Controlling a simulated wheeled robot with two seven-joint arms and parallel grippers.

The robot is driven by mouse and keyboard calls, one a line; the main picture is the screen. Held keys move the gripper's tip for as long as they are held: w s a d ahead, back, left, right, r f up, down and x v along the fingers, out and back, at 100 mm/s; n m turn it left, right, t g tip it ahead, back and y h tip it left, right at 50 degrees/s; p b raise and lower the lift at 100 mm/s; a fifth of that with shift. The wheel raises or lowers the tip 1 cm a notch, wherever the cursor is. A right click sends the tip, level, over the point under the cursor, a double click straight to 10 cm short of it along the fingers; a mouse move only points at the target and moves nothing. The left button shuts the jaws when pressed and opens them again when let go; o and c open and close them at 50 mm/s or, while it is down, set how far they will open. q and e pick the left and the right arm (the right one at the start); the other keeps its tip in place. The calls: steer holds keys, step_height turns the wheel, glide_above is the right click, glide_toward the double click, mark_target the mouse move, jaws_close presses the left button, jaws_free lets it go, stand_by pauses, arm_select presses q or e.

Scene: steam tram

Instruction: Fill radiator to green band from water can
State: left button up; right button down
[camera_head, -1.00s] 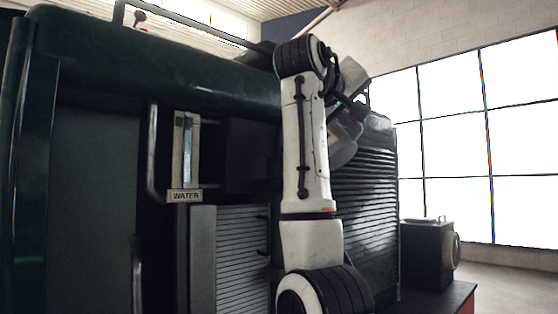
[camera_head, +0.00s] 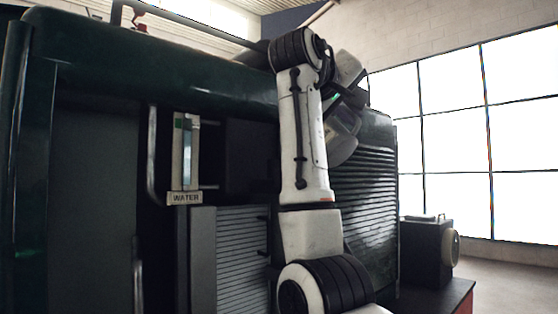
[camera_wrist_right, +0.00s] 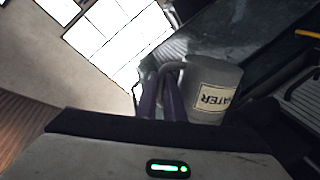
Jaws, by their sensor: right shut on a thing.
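The grey water can (camera_wrist_right: 214,88), with an upside-down "WATER" label, shows in the right wrist view. My right gripper (camera_wrist_right: 165,95) is shut on its handle, and the can appears tilted. In the head view my raised right arm hides the can and most of the gripper. The water gauge (camera_head: 186,152) is a pale upright strip with a green mark near its top, above a "WATER" plate (camera_head: 184,198). I cannot make out its water level. A filler opening is not visible. My left gripper is not in view.
The dark green tram body (camera_head: 180,80) fills the left and middle. A dark louvred panel (camera_head: 365,200) is behind my right arm. A rail (camera_head: 195,24) runs above the roof edge. A dark box (camera_head: 425,250) stands at the right, before large bright windows (camera_head: 520,130).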

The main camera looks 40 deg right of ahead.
stand_by(0.6)
steer(key=shift+s+f+b, duration=0.15)
steer(key=shift+f+b, duration=0.3)
steer(key=shift+b, duration=0.1)
steer(key=shift+r, duration=0.2)
stand_by(0.4)
steer(key=shift+w+r+p, duration=0.25)
steer(key=shift+r+p, duration=0.35)
steer(key=shift+r, duration=0.15)
steer(key=shift+f, duration=0.1)
